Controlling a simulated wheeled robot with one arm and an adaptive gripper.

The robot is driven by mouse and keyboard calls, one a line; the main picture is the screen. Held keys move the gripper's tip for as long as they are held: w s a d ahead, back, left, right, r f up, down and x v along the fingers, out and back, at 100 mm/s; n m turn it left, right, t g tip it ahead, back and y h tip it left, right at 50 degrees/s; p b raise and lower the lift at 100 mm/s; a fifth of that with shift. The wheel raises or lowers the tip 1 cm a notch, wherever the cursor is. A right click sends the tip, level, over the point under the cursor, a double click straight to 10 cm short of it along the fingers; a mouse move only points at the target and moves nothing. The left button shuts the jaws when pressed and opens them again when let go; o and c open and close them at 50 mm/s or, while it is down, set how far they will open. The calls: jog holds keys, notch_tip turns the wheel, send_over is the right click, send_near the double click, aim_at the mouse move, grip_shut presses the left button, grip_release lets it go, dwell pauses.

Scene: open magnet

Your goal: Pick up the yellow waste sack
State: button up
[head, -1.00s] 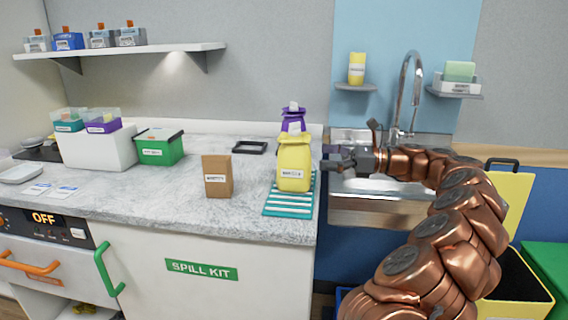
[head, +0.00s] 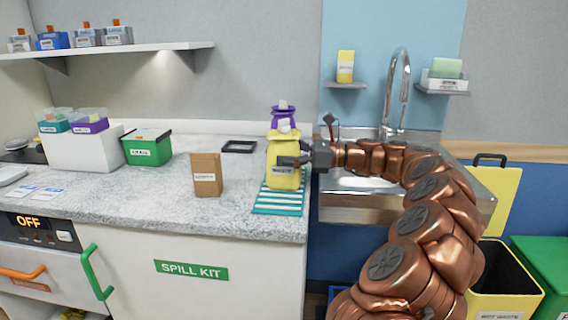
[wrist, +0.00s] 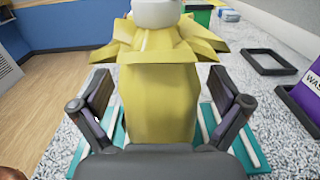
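The yellow waste sack (head: 284,172) stands upright on a teal-and-white striped mat (head: 278,206) near the right end of the counter. It has a frilled neck, a pale top and a white label. My gripper (head: 292,161) reaches it from the right. In the wrist view the sack (wrist: 158,95) stands between the two spread fingers of my gripper (wrist: 163,115). Gaps show between each finger and the sack, so the gripper is open around it and not closed on it. The sack's lower front is hidden by the gripper's palm.
A purple sack (head: 283,115) stands close behind the yellow one. A brown box (head: 207,175) and a black frame (head: 239,146) are to the left. The sink (head: 360,186) with its tall tap (head: 396,95) lies to the right. The counter front is clear.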

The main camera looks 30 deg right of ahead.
jog(key=c, duration=1.4)
jog(key=shift+o, duration=0.2)
